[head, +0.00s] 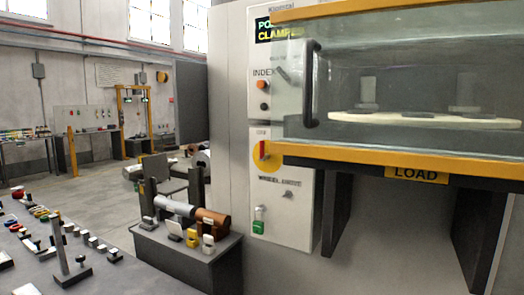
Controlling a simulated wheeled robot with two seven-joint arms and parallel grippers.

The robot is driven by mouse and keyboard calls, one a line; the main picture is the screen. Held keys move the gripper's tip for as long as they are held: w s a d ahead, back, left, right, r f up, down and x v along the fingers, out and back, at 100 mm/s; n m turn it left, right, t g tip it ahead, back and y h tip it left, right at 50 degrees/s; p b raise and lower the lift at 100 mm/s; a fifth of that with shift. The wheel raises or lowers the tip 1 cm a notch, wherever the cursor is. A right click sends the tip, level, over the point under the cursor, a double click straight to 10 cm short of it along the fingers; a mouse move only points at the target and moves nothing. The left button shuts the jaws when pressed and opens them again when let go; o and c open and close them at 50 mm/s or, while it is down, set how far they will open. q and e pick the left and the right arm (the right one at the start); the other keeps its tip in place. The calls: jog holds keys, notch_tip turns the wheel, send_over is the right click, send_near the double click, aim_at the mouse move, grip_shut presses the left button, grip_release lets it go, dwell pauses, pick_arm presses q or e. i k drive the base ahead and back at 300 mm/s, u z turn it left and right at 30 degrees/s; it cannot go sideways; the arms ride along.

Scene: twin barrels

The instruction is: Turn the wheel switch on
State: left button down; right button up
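A light grey control panel stands in the middle of the head view, left of a glazed cabinet. Its lower part carries a label that seems to read "WHEEL DRIVE", and a small grey switch (288,194) sits just below that label. I cannot tell the switch's position at this size. Above the label is a red handle (264,150) on a yellow round plate. Below and left of the switch is a green and white piece (258,222) on the panel. Neither of my grippers is in view.
The cabinet has a glass door with a black handle (311,84), yellow edges and a "LOAD" label (416,174). A dark bench (190,252) with cylinders stands left of the panel. A grey table (70,278) with many small parts fills the lower left. Open floor lies beyond.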

aim_at(263, 156)
jog(key=u, duration=0.55)
jog(key=i, duration=0.65)
jog(key=u, duration=0.15)
